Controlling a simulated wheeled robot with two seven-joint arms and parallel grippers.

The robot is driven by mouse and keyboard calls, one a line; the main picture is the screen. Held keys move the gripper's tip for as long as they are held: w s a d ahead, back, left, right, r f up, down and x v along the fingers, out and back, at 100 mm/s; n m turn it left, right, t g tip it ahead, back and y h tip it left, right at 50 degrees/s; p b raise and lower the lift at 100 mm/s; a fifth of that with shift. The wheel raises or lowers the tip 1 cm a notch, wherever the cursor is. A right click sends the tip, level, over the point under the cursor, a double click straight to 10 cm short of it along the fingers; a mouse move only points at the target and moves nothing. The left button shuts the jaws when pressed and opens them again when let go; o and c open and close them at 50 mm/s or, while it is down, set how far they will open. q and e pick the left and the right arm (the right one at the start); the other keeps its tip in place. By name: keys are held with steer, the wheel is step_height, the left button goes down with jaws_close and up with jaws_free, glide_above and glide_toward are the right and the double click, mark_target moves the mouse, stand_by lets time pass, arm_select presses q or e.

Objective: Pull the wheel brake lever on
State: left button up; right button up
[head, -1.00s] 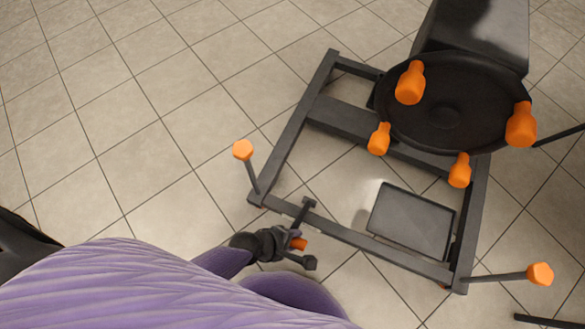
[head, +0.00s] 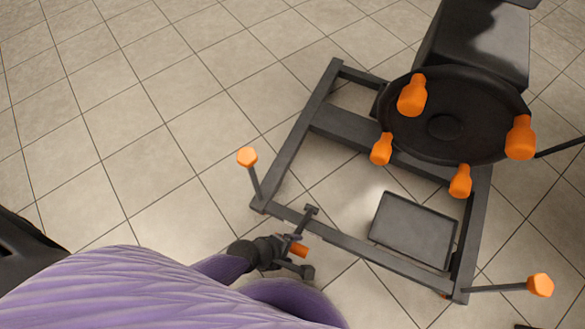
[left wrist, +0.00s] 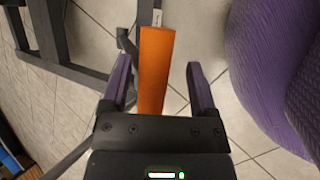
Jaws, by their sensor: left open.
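An orange lever handle (left wrist: 154,70) stands between the two fingers of my left gripper (left wrist: 158,66) in the left wrist view. Gaps show on both sides of it, wider on the right, so the fingers are open around it and not closed on it. A white label sits at its far end. In the head view the orange handle (head: 299,250) shows as a small piece at my left gripper (head: 292,245), by the front bar of the dark frame. Its lower part is hidden by the gripper. My right gripper is not in view.
The dark frame (head: 365,262) carries a black round plate (head: 440,95) with several orange knobs. Orange-tipped rods (head: 247,157) (head: 540,285) stick out at its corners. A grey flat tray (head: 413,230) lies inside. Tiled floor (head: 150,130) at left is clear.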

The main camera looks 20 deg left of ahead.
arm_select(q)
steer(key=shift+s+a+r+p, duration=0.1)
steer(key=shift+a+r+p, duration=0.1)
steer(key=shift+r, duration=0.2)
steer(key=shift+s+a+r+p, duration=0.1)
steer(key=shift+r+p, duration=0.1)
steer(key=shift+r, duration=0.2)
steer(key=p+v, duration=0.4)
steer(key=v, duration=0.3)
steer(key=shift+s+f+p, duration=0.15)
steer(key=shift+p, duration=0.25)
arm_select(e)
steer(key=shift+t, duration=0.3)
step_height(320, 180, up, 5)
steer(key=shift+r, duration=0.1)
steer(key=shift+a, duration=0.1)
